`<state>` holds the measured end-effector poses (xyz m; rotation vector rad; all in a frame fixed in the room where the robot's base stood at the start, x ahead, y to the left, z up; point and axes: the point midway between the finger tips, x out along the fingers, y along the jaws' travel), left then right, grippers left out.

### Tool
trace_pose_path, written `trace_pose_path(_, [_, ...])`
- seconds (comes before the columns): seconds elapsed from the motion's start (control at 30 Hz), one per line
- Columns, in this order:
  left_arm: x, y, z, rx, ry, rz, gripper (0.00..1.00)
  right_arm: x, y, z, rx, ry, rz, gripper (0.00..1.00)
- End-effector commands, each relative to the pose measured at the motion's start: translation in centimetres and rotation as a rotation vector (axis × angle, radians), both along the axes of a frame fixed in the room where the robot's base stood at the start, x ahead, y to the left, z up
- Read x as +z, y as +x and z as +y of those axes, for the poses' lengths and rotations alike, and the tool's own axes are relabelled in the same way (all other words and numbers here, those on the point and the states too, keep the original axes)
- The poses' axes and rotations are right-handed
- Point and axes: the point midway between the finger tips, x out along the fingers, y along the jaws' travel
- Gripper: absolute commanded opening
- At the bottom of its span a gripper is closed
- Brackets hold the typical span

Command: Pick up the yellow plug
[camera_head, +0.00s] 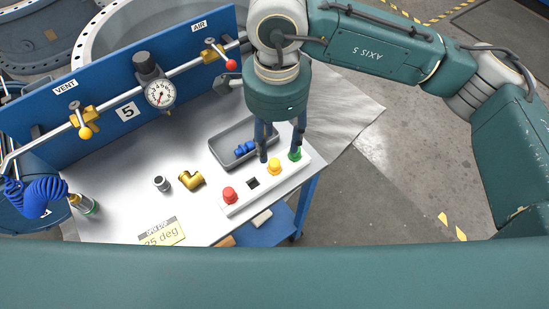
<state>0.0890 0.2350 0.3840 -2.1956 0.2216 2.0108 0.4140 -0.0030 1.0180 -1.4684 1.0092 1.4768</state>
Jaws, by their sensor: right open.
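The yellow plug (275,167) sits upright in a white block (234,208), between a dark square hole and a green plug (296,155). A red plug (230,194) sits at the block's near left end. My right gripper (279,157) points down over the block with its two fingers spread. One fingertip is just left of the yellow plug and the other is near the green plug. Nothing shows held between the fingers. Whether a fingertip touches a plug cannot be told. My left gripper is not in view.
A grey tray (220,151) with blue parts (243,149) lies directly behind the block. A brass elbow (191,180) and a small metal fitting (161,184) lie to its left. A blue panel (101,92) with valves and a gauge (160,94) stands along the back.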

Motion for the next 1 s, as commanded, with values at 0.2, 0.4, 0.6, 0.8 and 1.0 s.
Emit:
trace_pose_path(0.2, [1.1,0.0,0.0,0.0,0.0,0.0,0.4,-3.3,0.0,-0.3,-0.001,-0.011,0.001,0.47])
trace_pose_path(0.4, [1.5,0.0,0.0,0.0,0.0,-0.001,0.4,-5.1,0.1,-0.2,-0.001,-0.008,0.001,0.47])
trace_pose_path(0.6, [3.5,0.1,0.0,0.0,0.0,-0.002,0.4,-7.3,0.5,0.1,-0.002,-0.008,0.004,0.47])
trace_pose_path(0.8, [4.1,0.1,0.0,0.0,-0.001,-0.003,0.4,-9.9,0.7,0.2,0.0,-0.006,0.002,0.47])
trace_pose_path(1.0, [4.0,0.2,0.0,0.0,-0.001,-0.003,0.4,-10.3,0.7,0.3,0.001,-0.005,-0.001,0.47])
